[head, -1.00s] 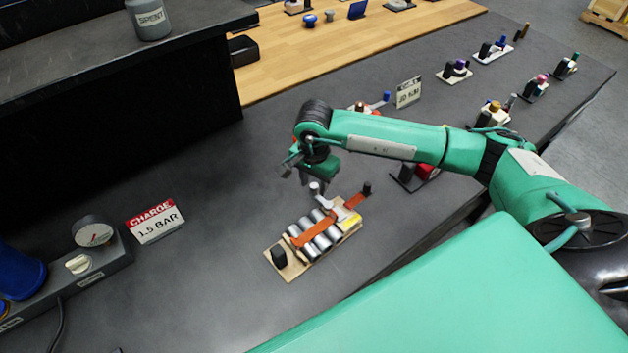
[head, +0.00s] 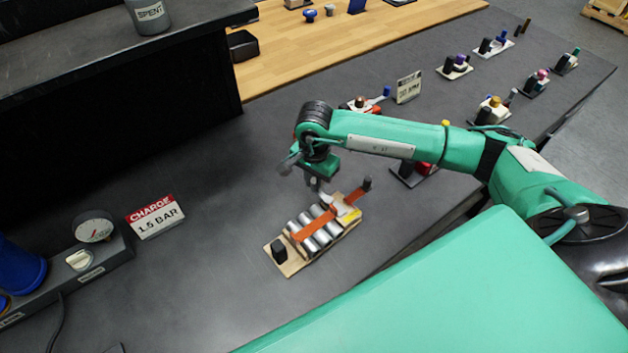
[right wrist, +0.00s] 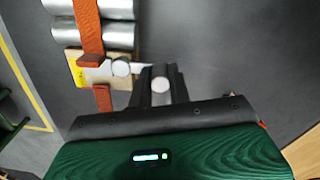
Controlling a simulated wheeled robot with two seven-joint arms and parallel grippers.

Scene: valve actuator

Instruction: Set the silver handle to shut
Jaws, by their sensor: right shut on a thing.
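The valve actuator is a beige plate (head: 290,268) with several silver cylinders (head: 306,234) under an orange bar (head: 318,227). The orange bar ends in a dark knob at the right. The silver handle (head: 325,198) is a short pale lever at the actuator's far end. In the right wrist view its pivot is beside the orange bar and its round knob (right wrist: 160,85) lies between the fingers. My right gripper (head: 318,185) comes down from above and is shut on that knob. The fingers partly hide the handle in the head view. My left gripper is not in view.
A red and white "CHARGE 1.5 BAR" sign (head: 155,216) and a gauge (head: 94,227) stand at the left. Several other small valve units, one with a purple knob (head: 461,59), stand at the back right.

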